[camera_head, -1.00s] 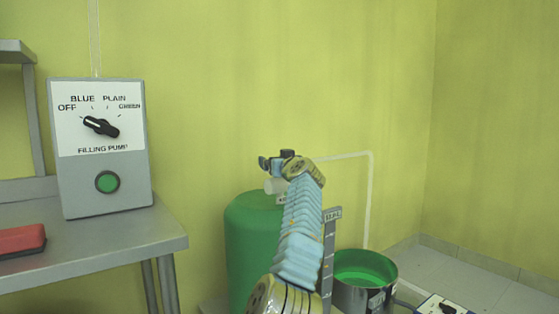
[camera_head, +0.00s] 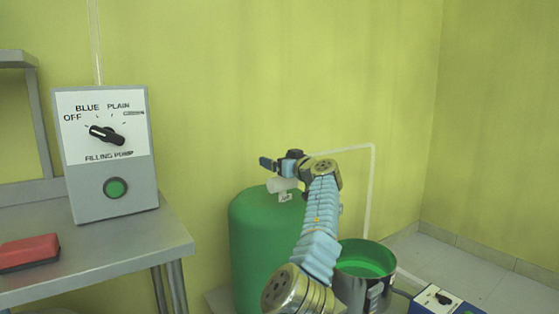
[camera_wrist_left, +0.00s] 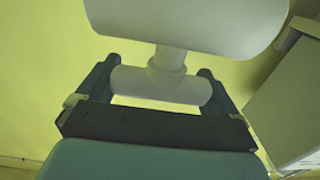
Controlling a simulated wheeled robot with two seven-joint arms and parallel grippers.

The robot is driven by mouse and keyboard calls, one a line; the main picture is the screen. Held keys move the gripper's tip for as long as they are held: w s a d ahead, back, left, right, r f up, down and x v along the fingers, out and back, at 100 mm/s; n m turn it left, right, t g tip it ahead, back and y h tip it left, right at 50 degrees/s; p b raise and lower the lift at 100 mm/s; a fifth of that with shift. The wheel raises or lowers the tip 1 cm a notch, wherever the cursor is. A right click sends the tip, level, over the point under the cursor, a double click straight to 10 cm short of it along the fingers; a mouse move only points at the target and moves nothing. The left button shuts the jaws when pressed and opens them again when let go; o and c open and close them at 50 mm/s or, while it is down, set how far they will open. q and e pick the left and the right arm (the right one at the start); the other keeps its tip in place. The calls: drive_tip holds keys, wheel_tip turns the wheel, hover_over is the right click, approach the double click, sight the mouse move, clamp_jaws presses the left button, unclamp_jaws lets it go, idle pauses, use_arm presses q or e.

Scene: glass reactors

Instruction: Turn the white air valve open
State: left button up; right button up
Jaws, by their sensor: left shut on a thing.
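The white air valve shows in the left wrist view as a T-shaped white handle (camera_wrist_left: 160,86) on a short stem below a large rounded white body (camera_wrist_left: 190,22). My left gripper (camera_wrist_left: 160,72) has one finger at each end of the handle's crossbar and is shut on it. In the head view my left gripper (camera_head: 270,162) is above the green tank (camera_head: 252,240), beside a white fitting (camera_head: 284,185) at the tank's top. There the gripper and wrist hide much of the valve. My right gripper is not in view.
A filling pump box (camera_head: 110,155) with a dial and green button stands on the grey table (camera_head: 150,243) at left, behind a red object (camera_head: 30,252). An open pot (camera_head: 365,262) with green inside stands right of my forearm. A white pipe (camera_head: 371,195) runs along the wall.

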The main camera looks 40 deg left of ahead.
use_arm(q)
drive_tip(key=o, duration=0.7)
drive_tip(key=b+v, duration=0.8)
drive_tip(key=v, duration=0.5)
drive_tip(key=shift+s+d, duration=0.15)
drive_tip(key=shift+d, duration=0.2)
drive_tip(key=shift+d, duration=0.1)
